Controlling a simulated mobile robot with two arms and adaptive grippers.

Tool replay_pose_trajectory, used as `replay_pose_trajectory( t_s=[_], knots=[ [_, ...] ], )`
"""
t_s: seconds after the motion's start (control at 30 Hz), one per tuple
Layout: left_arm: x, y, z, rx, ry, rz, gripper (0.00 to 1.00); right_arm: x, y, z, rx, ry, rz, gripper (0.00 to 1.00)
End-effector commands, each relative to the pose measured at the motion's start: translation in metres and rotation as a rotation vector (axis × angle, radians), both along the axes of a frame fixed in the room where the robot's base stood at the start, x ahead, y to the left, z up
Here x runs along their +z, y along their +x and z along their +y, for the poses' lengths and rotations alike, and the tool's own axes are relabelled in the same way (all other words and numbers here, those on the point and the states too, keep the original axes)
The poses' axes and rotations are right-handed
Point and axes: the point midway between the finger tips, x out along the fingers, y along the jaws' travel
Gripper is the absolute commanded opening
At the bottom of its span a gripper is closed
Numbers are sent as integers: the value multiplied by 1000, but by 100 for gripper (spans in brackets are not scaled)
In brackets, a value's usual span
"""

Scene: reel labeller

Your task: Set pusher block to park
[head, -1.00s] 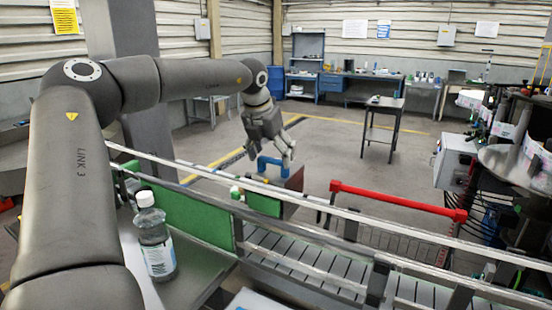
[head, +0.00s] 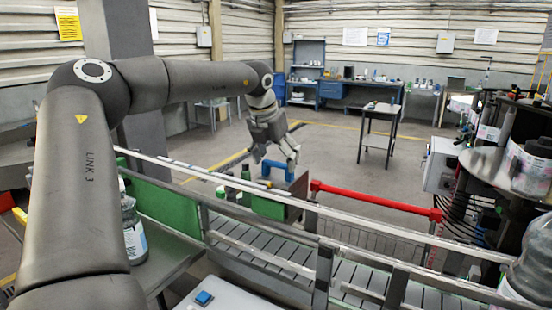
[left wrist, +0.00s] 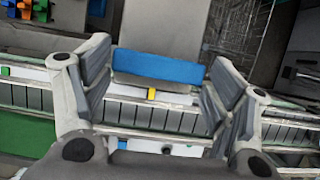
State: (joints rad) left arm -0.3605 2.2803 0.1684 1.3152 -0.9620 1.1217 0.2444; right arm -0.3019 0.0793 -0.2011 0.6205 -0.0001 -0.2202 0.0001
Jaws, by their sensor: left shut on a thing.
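The pusher block (head: 298,189) is a dark plate with a green face and a blue handle (head: 278,170) on top, at the conveyor's far rail in the head view. My left gripper (head: 288,159) points down at the handle. A small yellow mark (left wrist: 151,93) shows just below the handle there. My right gripper is not in view.
The slatted conveyor (head: 255,250) with metal rails runs across the front. A clear bottle (head: 136,240) stands on the left, partly behind my arm. A red bar (head: 375,200) lies beyond the rail. The labelling machine (head: 490,165) fills the right side.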

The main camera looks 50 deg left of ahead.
Motion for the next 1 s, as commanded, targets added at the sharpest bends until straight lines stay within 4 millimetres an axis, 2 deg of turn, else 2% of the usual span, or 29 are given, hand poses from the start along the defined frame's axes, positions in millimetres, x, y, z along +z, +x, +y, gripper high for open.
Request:
replay_pose_trajectory(
  t_s=[0.03, 0.07, 0.2, 0.67, 0.77, 1.0],
  knots=[
    [-1, 0, -4, -1, -11, 0, 36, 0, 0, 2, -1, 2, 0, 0],
    [-1, 0, -4, -1, -12, -1, 82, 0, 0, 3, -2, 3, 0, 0],
    [-1, 0, -3, -1, -10, 0, 100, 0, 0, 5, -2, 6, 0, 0],
    [5, -1, -2, 1, -5, -3, 100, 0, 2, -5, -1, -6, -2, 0],
    [18, -5, -4, 0, -3, -4, 100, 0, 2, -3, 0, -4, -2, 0],
    [65, -24, -10, 1, -3, -6, 100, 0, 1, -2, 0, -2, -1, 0]
  ],
)
